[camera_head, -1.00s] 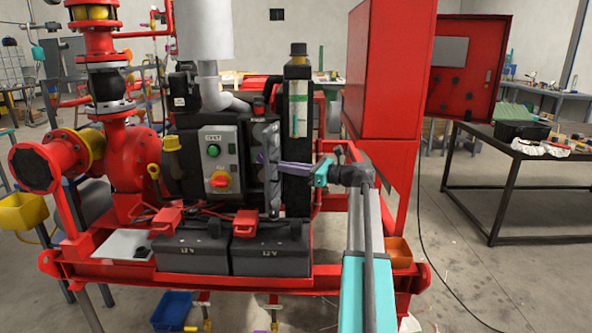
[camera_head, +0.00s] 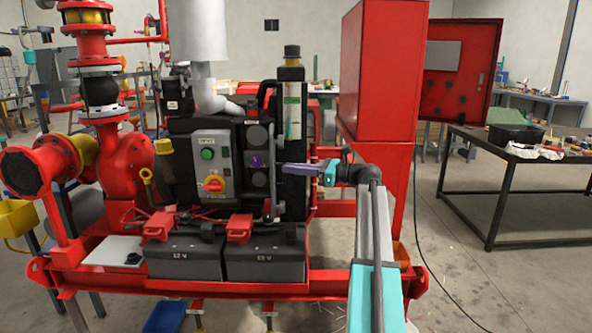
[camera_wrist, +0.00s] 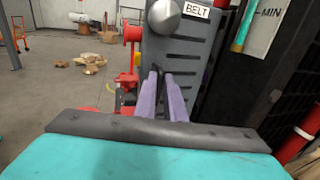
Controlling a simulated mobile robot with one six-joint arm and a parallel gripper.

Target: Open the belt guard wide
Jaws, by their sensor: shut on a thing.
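The belt guard (camera_head: 272,178) shows in the head view as a thin dark panel, nearly edge-on, at the right side of the engine block. It stands out from the block, and round grey parts show to its left. In the wrist view it is a grey slotted panel (camera_wrist: 182,52) with a BELT label and a round silver knob. My gripper (camera_head: 283,168) reaches in from the right with its purple fingers at the guard. In the wrist view the fingers (camera_wrist: 162,72) are close together on the guard's near part; the exact grip point is partly hidden.
A control box (camera_head: 213,165) with a red and yellow switch is left of the guard. Two black batteries (camera_head: 185,258) sit below on the red skid frame. A tall red cabinet (camera_head: 378,70) stands right of my arm. Open floor lies between the skid and the dark table (camera_head: 497,190).

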